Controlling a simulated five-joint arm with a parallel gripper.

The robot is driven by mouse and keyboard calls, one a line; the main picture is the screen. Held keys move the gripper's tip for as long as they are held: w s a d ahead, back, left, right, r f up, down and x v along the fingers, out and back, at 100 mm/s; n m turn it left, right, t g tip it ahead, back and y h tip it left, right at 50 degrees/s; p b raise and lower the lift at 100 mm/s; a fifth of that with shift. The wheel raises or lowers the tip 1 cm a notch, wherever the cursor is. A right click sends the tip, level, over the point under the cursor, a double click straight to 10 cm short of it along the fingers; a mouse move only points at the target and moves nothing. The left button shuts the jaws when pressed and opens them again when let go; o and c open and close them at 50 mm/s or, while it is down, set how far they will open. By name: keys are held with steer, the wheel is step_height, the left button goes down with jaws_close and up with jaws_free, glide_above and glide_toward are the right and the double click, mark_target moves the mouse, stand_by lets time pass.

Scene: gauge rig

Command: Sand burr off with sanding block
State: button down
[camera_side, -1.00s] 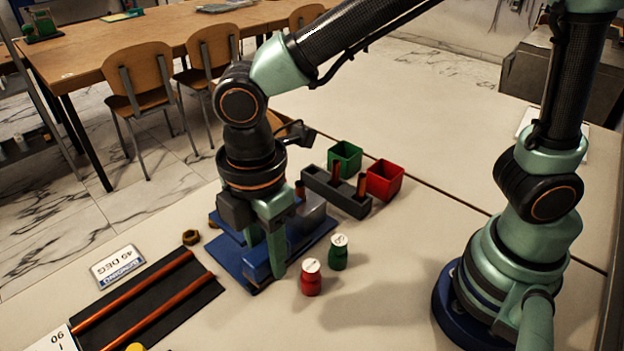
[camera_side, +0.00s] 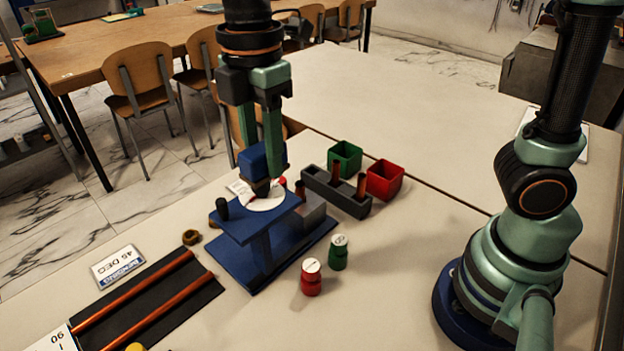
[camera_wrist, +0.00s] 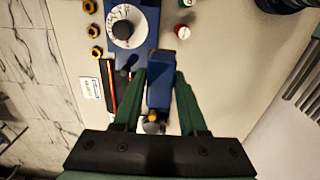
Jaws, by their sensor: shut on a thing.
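My gripper (camera_side: 263,165) is shut on a blue block (camera_side: 259,156), which has a dark lower end. I cannot tell for sure that it is the sanding block. In the wrist view the blue block (camera_wrist: 160,92) lies lengthwise between the fingers (camera_wrist: 159,78). It hangs over the blue rig (camera_side: 245,229), close above or touching its white dial disc (camera_side: 266,203); I cannot tell which. The disc also shows in the wrist view (camera_wrist: 145,18), with a black knob (camera_wrist: 123,29). No burr can be made out.
A grey holder (camera_side: 335,191) with upright copper rods stands behind the rig, next to a green bin (camera_side: 344,158) and a red bin (camera_side: 385,180). Red (camera_side: 311,280) and green (camera_side: 338,255) jars stand to the right. A black mat (camera_side: 150,303) with copper rods lies front left.

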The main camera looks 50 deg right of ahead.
glide_above(299, 184)
step_height(299, 184, down, 9)
steer(key=shift+s+d+r, duration=0.1)
steer(key=shift+r, duration=0.1)
steer(key=shift+f, duration=2.15)
steer(key=shift+f, duration=0.65)
steer(key=shift+a, duration=0.85)
steer(key=shift+d, duration=0.2)
steer(key=shift+d+f, duration=0.1)
steer(key=shift+d, duration=1.4)
